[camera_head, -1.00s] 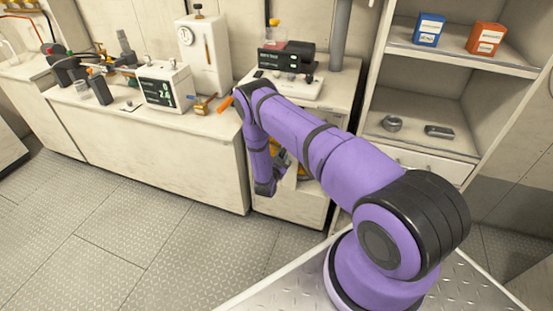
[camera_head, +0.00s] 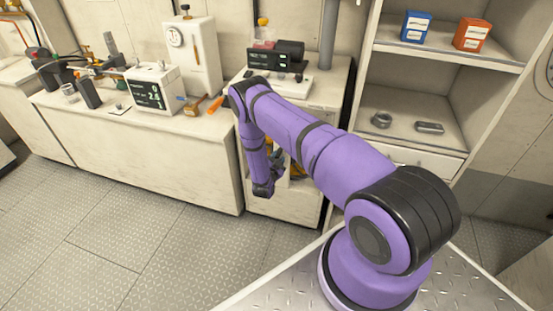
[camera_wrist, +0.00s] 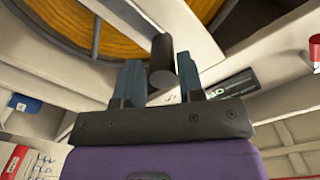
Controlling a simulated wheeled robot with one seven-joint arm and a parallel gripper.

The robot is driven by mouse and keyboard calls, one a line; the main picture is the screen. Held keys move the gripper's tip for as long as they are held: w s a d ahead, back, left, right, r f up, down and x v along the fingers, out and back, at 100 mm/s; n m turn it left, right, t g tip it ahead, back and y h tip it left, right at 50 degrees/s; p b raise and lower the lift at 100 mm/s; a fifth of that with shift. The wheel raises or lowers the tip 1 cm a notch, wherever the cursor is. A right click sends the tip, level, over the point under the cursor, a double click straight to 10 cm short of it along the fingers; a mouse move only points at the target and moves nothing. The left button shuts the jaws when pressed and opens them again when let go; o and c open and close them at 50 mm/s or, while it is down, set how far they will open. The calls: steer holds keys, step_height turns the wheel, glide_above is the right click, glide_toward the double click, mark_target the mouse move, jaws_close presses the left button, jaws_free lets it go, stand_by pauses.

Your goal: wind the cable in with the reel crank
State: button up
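The reel wound with orange-yellow cable (camera_wrist: 140,32) fills the top of the wrist view, behind pale frame bars. A dark cylindrical crank handle (camera_wrist: 161,50) points toward me, its round end facing the camera. My gripper (camera_wrist: 162,82) has its two blue-grey fingers on either side of this handle. Narrow gaps seem to show beside it, so the fingers look open around it; contact is unclear. In the head view my gripper (camera_head: 264,188) hangs low before the cabinet under the right end of the counter. The reel there is mostly hidden behind my arm, with only bits of yellow showing.
The counter (camera_head: 205,150) holds a display box (camera_head: 152,90), a white gauge unit (camera_head: 193,55) and an orange-handled tool (camera_head: 215,105). Shelves (camera_head: 450,58) at right carry a blue box (camera_head: 416,27) and an orange box (camera_head: 472,35). The floor at left is clear.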

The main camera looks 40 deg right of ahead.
steer(key=shift+o, duration=1.1)
steer(key=v, duration=1)
steer(key=shift+s+a, duration=0.3)
steer(key=shift+w, duration=0.1)
